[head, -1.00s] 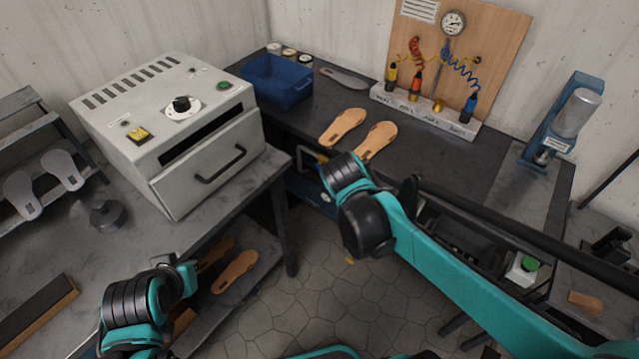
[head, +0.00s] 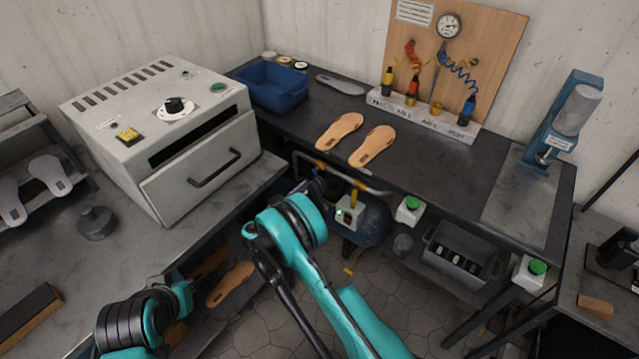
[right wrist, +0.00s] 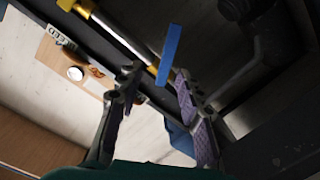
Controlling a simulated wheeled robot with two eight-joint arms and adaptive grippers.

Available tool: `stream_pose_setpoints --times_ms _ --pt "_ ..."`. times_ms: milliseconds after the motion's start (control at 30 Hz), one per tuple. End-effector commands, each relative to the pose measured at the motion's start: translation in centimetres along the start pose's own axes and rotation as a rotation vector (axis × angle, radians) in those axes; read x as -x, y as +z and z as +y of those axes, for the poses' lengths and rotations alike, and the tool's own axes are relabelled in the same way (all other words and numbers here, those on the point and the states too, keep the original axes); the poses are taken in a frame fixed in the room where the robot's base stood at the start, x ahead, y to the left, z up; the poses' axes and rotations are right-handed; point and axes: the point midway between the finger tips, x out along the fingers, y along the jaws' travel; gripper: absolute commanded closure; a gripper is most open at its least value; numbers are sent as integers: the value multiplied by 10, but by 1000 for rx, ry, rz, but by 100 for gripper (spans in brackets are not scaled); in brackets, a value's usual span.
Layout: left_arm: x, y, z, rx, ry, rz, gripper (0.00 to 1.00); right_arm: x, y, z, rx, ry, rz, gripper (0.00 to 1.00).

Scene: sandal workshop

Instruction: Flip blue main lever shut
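The blue main lever (right wrist: 171,54) shows in the right wrist view as a flat blue bar beside a yellow-and-silver pipe (right wrist: 118,34). My right gripper (right wrist: 158,88) is open, its two purple-padded fingers apart. The lever lies just ahead of the fingertips and between them in the picture; I cannot tell whether either touches it. In the head view the right arm reaches under the back bench, and I cannot make out the lever there. My left arm (head: 140,320) is at lower left in the head view; its fingers are not clear.
A pipe (head: 345,178) with yellow fittings and a blue tank (head: 372,222) are under the back bench (head: 430,165). Green-button boxes (head: 410,208) and a dark crate (head: 462,257) are to their right. A grey oven (head: 165,140) stands on the left bench.

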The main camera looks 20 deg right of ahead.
Motion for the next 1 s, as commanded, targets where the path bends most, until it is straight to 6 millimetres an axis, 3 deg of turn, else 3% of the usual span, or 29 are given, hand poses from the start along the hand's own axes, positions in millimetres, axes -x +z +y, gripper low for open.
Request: stream_pose_setpoints --times_ms 100,267,700,1000 --pt "-2 2 0 0 0 0 100 6 16 -11 -22 26 47 64" --pt "-4 3 0 0 0 0 100 4 21 -13 -33 39 68 64" --pt "-20 15 0 0 0 0 100 -61 18 -11 -32 39 65 64" --pt "-21 15 0 0 0 0 100 -69 15 -10 -32 37 66 64"
